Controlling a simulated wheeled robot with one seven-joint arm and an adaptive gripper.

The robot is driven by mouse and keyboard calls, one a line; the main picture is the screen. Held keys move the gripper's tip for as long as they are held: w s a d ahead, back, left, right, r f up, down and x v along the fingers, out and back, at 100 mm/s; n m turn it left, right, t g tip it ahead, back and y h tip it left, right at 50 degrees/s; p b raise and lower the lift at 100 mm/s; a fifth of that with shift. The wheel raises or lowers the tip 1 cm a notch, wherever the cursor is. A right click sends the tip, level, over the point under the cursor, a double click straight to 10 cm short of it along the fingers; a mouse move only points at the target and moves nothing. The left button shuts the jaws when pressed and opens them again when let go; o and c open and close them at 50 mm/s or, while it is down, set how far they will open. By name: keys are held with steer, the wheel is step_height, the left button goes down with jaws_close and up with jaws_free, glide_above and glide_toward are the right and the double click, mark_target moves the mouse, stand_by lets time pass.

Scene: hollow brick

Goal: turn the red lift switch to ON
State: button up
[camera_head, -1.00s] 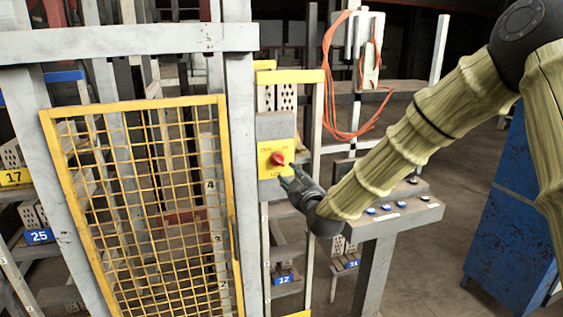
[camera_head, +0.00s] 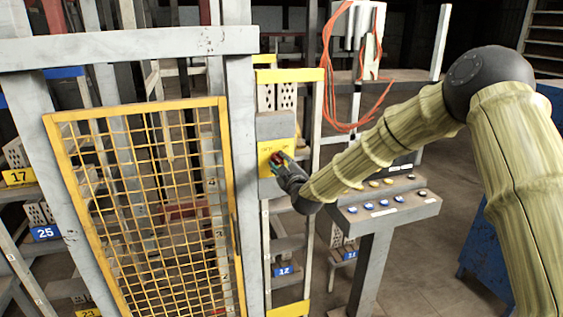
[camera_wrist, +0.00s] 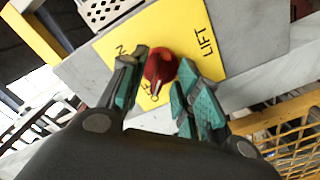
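The red lift switch (camera_wrist: 160,68) is a round knob on a yellow plate (camera_wrist: 190,18) marked LIFT. In the wrist view a pale pointer mark on the knob faces the bottom of the picture, near partly hidden lettering; part of another label shows by the left finger. In the head view the knob is largely covered by my gripper (camera_head: 279,160), and the yellow plate (camera_head: 267,170) sits on a grey box. My gripper (camera_wrist: 160,72) is open, with one green-padded finger on each side of the knob. I cannot tell whether either finger touches it.
A yellow mesh gate (camera_head: 150,200) stands left of the switch post. A grey console (camera_head: 400,215) with several coloured buttons stands below my arm. An orange cable (camera_head: 328,90) hangs behind. A blue cabinet (camera_head: 475,245) is at the right.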

jaws_close()
steer(key=shift+f+b, duration=0.15)
steer(key=shift+b, duration=0.4)
steer(key=m+b, duration=1.2)
steer(key=b, duration=0.3)
steer(key=shift+f+m+b, duration=0.15)
steer(key=shift+m+b, duration=0.15)
steer(key=shift+m, duration=0.1)
steer(key=shift+r+m+b, duration=0.15)
steer(key=shift+m+b, duration=0.9)
steer(key=shift+m, duration=0.25)
steer(key=shift+r+m+b, duration=0.1)
steer(key=shift+m+b, duration=0.95)
steer(key=shift+m, duration=0.25)
